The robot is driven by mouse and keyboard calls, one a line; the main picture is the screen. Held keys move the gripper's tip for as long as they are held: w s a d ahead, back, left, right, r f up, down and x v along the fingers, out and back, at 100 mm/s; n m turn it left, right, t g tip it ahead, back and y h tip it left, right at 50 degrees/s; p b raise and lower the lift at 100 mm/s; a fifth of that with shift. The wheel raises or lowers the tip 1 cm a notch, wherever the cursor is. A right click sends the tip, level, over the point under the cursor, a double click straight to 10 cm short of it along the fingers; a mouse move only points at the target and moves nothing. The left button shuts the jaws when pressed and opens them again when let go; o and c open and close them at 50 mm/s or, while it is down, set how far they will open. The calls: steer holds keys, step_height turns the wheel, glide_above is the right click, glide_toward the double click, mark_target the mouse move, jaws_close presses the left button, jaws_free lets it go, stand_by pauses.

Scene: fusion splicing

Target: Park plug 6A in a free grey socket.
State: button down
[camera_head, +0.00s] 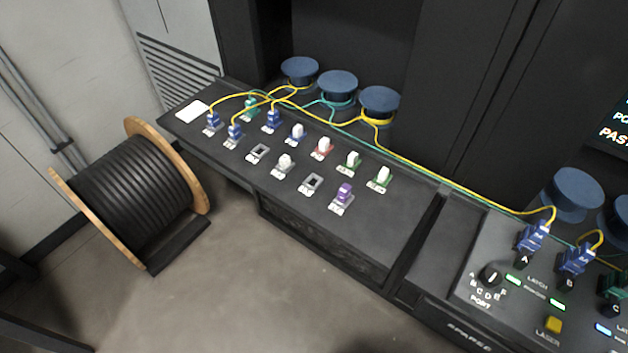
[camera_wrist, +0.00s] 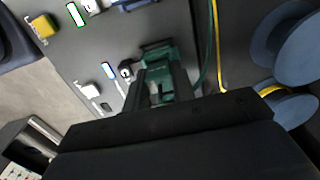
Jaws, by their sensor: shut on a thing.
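My gripper (camera_wrist: 157,85) shows in the wrist view, shut on a green plug (camera_wrist: 158,54). The plug is at the splicer panel, and its label is not readable. I cannot tell whether it is fully seated in its port. In the head view a green plug (camera_head: 613,286) stands at port C, cut by the right edge, and my gripper is not seen there. On the long bench panel, two grey sockets look empty: one at the left (camera_head: 258,153) and one nearer the front (camera_head: 312,184). Another grey socket (camera_head: 284,166) carries a white cap.
Blue plugs (camera_head: 235,134) and a teal plug (camera_head: 250,108) stand at the panel's left, with capped coloured sockets and a purple plug (camera_head: 343,196) to the right. Yellow and teal cables run along the back past blue spools (camera_head: 338,84). A cable drum (camera_head: 132,192) stands on the floor.

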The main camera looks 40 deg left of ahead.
steer(key=shift+r+p, duration=2.65)
steer(key=shift+r, duration=0.3)
